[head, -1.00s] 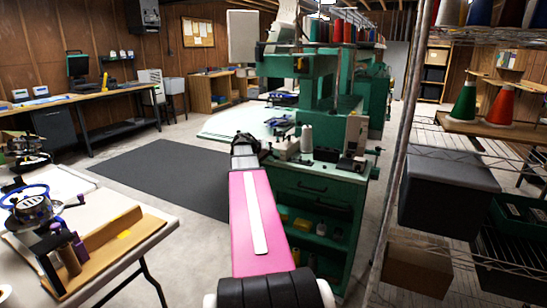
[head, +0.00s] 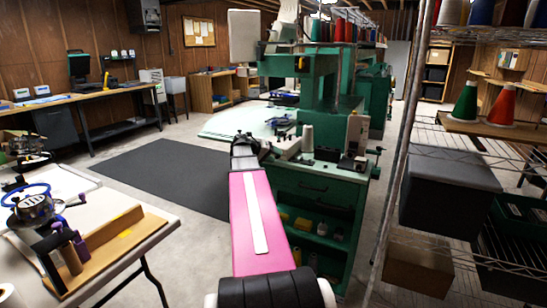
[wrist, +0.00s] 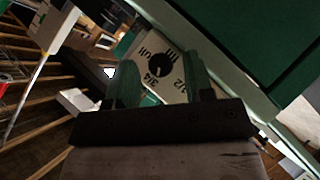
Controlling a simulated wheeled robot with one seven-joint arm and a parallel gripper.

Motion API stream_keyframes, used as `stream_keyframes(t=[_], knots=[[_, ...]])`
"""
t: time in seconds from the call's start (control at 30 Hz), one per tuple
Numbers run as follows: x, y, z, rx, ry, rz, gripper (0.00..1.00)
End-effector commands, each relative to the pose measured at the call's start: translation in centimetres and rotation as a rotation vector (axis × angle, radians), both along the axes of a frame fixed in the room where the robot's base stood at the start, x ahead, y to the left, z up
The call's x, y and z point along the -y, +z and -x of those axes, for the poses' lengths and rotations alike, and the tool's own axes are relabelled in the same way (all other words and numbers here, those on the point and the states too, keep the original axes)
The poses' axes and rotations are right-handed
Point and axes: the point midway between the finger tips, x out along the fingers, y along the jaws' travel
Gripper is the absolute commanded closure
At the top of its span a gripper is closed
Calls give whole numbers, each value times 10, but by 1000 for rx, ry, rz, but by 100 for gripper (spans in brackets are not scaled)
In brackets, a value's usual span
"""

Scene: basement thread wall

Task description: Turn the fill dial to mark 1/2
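The fill dial (wrist: 160,65) is a small black round knob on a cream plate (wrist: 173,84) in the wrist view. Marks reading FULL, 3/4 and 1/2 show around it. Its pointer direction is too small and dark to tell. My gripper (wrist: 156,74) is open, its two green fingers apart on either side of the dial in the picture. The dial lies beyond or between the fingertips; I cannot tell whether they touch it. In the head view my gripper (head: 246,143) is at the green machine's near left edge, where the dial cannot be made out.
The green machine (head: 312,190) has a worktop with a white thread cone (head: 307,138). A wire shelf (head: 470,150) with boxes and thread cones stands at right. A folding table (head: 148,228) stands at front left. A dark floor mat (head: 155,170) lies clear between.

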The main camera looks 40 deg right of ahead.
Motion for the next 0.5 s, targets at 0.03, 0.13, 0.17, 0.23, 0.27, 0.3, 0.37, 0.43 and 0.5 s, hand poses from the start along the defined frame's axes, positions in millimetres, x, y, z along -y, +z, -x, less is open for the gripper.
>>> stream_keyframes(t=[0.03,0.13,0.17,0.23,0.27,0.3,0.37,0.43,0.5], knots=[[0,-1,0,1,-1,-3,49],[0,-1,0,18,1,-12,49],[0,0,1,30,1,-18,49],[0,0,2,68,0,-38,49],[0,1,2,90,-1,-49,49],[1,1,3,123,0,-67,49],[1,2,4,179,-1,-94,49],[1,3,5,248,-1,-129,49],[1,3,5,309,-1,-162,49]])
